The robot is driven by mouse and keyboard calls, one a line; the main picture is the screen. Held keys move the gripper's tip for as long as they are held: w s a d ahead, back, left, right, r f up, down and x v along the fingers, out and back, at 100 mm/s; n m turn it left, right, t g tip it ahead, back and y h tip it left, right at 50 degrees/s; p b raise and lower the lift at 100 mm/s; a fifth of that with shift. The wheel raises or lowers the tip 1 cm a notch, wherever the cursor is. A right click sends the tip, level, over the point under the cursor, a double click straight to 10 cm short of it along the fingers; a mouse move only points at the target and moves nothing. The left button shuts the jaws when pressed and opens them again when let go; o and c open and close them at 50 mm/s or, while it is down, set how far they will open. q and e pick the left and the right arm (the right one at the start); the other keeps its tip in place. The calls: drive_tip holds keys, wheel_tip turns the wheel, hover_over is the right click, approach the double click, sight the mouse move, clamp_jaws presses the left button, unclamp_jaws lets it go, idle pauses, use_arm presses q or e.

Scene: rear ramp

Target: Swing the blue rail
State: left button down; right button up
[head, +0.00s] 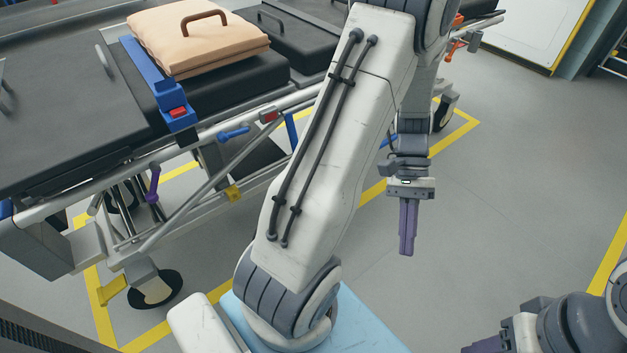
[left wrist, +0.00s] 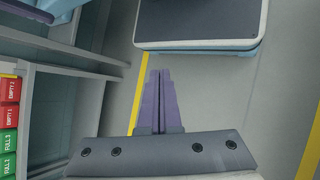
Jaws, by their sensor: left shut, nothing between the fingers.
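A stretcher (head: 60,150) with a dark mattress stands at the left in the head view. Blue parts show along its near side: a short upright blue bar (head: 291,130) and a small blue lever (head: 233,133). Another blue piece (head: 388,140) shows just past my arm. My arm hides the stretch between, so I cannot tell whether the bar and this piece are one rail. My left gripper (head: 407,250) is shut and empty, pointing down over open floor right of the stretcher. Its closed purple fingers show in the left wrist view (left wrist: 160,75). My right gripper (head: 485,345) is cut off at the bottom edge.
A purple lever (head: 153,184) hangs below the frame. Grey floor (head: 520,190) is clear at right. Labelled shelving (left wrist: 60,75) stands left in the wrist view.

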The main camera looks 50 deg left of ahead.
use_arm(q)
drive_tip(key=s+a+f+n+t+h, duration=0.2)
drive_tip(key=a+f+n+t+h, duration=0.95)
drive_tip(key=a+f+t, duration=0.65)
drive_tip(key=s+a+f+n+t+y+b, duration=0.2)
drive_tip(key=a+n+t+y+b, duration=0.15)
drive_tip(key=a+y, duration=0.55)
drive_tip(key=s+a+f+n+t+y+b, duration=0.25)
drive_tip(key=a+n+y, duration=0.3)
drive_tip(key=a, duration=0.75)
drive_tip(key=r+b+x, duration=0.1)
drive_tip(key=b+x, duration=0.2)
drive_tip(key=x, duration=0.7)
drive_tip(key=shift+w+r+m+t+b, duration=0.15)
drive_tip(key=shift+w+m+t+b, duration=0.1)
drive_tip(key=shift+m+t+b, duration=0.15)
use_arm(e)
wheel_tip(320, 180, down, 10)
drive_tip(key=shift+a, duration=0.45)
use_arm(q)
drive_tip(key=shift+d, duration=0.1)
use_arm(e)
drive_tip(key=shift+r, duration=0.15)
